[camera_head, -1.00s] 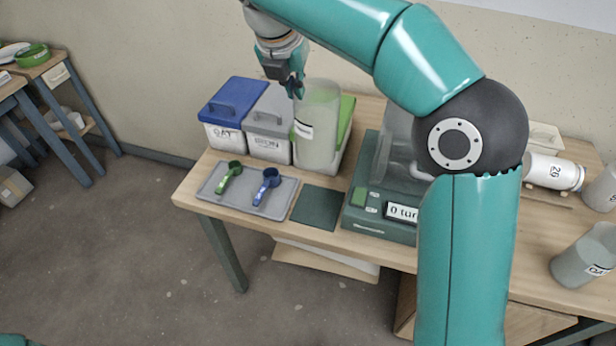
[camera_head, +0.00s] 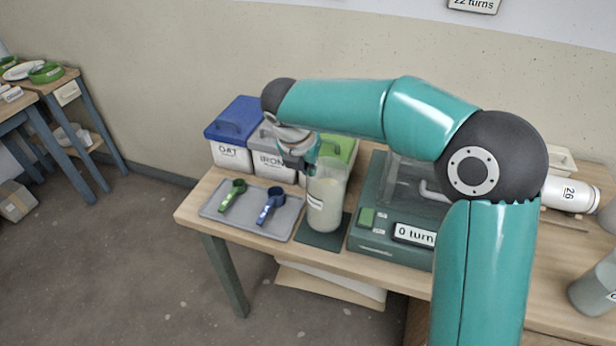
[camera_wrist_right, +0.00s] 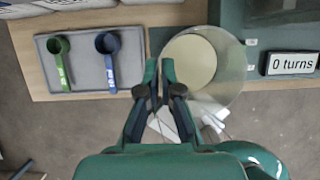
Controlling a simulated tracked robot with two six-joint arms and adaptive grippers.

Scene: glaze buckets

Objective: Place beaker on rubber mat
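The beaker (camera_head: 326,200), clear with pale contents and a white label, is upright over the dark green rubber mat (camera_head: 320,241). Its base overlaps the mat in the head view; I cannot tell whether it touches. My right gripper (camera_head: 311,165) is at the beaker's upper left rim. In the right wrist view the gripper's fingers (camera_wrist_right: 160,75) are close together, pinching the wall of the beaker (camera_wrist_right: 205,65), and the pale contents show from above. The beaker covers most of the mat's back part. My left gripper is not in view.
A grey tray (camera_head: 212,208) with a green scoop (camera_head: 231,195) and a blue scoop (camera_head: 269,206) lies left of the mat. Lidded buckets (camera_head: 232,155) stand behind.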

